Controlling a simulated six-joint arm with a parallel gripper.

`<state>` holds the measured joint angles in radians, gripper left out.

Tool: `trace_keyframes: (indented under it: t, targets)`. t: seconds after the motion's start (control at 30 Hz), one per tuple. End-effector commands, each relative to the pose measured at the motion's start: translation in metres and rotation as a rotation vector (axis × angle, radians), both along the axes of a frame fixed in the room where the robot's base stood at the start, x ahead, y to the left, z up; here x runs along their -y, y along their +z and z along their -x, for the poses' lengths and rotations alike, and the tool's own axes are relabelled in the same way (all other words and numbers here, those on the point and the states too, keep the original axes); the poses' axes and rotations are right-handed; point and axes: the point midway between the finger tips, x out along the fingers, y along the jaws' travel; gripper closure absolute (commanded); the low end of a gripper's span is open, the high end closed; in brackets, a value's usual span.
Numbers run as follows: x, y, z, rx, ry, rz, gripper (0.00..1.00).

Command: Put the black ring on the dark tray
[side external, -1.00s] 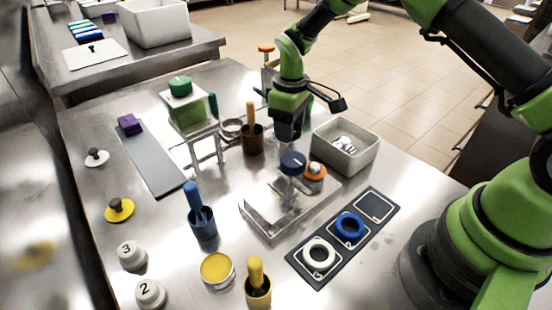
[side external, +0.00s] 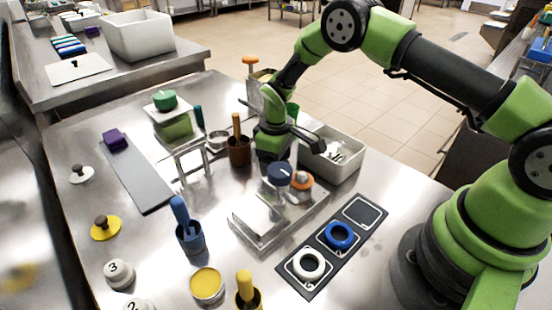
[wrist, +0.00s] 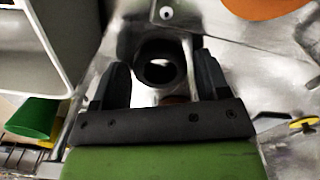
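The black ring (wrist: 136,68) shows in the wrist view as a dark ring with a bright centre, between the two fingers of my gripper (wrist: 160,80). The fingers are apart, with a gap visible on each side of the ring. In the side view my gripper (side external: 272,155) points down at the table behind the clear machine part; the ring cannot be made out there. The dark tray (side external: 363,212) lies at the front right with three outlined squares. A white ring (side external: 296,269) and a blue ring (side external: 329,242) fill two; the far square is empty.
A clear block with a navy knob (side external: 280,174) and an orange-topped piece (side external: 300,180) stand between my gripper and the tray. A grey bin (side external: 346,170) stands right of the gripper. A brown pot (side external: 239,155) with a handled tool is close on its left.

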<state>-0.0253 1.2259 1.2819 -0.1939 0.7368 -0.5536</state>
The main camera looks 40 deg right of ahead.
Motion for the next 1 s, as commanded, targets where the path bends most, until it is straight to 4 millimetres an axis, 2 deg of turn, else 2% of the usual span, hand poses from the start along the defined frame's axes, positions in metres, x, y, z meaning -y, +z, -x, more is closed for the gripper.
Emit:
trace_keyframes:
  t: [0.37,0.47,0.8,1.0]
  targets:
    - [0.0,0.005,-0.001,0.002,0.0,0.0,0.24]
    - [0.0,0.018,-0.001,0.004,-0.001,-0.001,0.24]
    - [0.0,0.092,-0.001,0.006,0.001,-0.001,0.24]
    - [0.0,0.118,-0.001,0.002,0.001,-0.001,0.24]
